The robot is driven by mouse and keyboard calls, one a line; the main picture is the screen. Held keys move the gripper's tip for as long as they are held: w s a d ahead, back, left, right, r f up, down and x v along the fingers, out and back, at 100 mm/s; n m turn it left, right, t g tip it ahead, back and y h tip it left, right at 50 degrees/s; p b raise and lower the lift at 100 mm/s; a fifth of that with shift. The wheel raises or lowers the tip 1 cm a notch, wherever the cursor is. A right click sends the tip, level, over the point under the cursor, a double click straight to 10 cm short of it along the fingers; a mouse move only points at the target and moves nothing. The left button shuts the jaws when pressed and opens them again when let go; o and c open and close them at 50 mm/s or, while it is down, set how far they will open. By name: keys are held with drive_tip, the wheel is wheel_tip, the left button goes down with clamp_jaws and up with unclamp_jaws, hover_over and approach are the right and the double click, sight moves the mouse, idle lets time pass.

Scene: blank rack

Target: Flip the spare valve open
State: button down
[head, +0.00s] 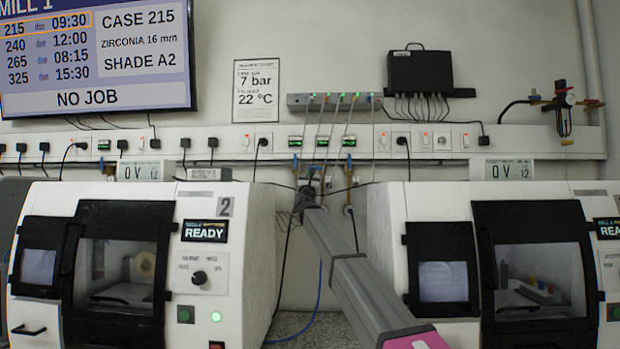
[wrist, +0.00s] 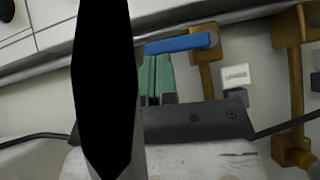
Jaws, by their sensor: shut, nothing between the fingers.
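In the wrist view a blue lever (wrist: 180,43) lies crosswise on a brass valve and pipe (wrist: 206,72). Its free end reaches left toward my fingers. My gripper (wrist: 156,60) shows there as two green fingers, shut together with nothing between them. The fingertips are just below the lever's free end; I cannot tell whether they touch it. A black shape in front hides the left part of this view. In the head view my gripper (head: 308,192) is by the wall between the two mills, small and dark. Which valve is the spare one I cannot read.
A second brass fitting (wrist: 291,30) stands to the right in the wrist view, with a small white tag (wrist: 235,76) between. The left mill (head: 235,215) and right mill (head: 385,215) flank the gap. Cables and a blue hose (head: 318,300) hang there.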

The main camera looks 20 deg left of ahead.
drive_tip(key=shift+a+r+m, duration=0.1)
drive_tip(key=shift+m, duration=0.2)
wheel_tip(320, 180, up, 5)
drive_tip(key=m+g+h, duration=0.2)
drive_tip(key=m+h, duration=0.2)
drive_tip(key=m, duration=0.1)
drive_tip(key=m+g+h, duration=0.2)
drive_tip(key=m+h, duration=0.3)
drive_tip(key=m, duration=0.1)
drive_tip(key=m+g+h, duration=0.1)
drive_tip(key=m+h, duration=0.4)
drive_tip(key=m, duration=0.1)
drive_tip(key=shift+a+g, duration=0.1)
drive_tip(key=shift+g, duration=0.3)
drive_tip(key=shift+r+m, duration=0.1)
drive_tip(key=shift+m, duration=0.2)
drive_tip(key=shift+d+r, duration=0.1)
drive_tip(key=shift+d, duration=0.1)
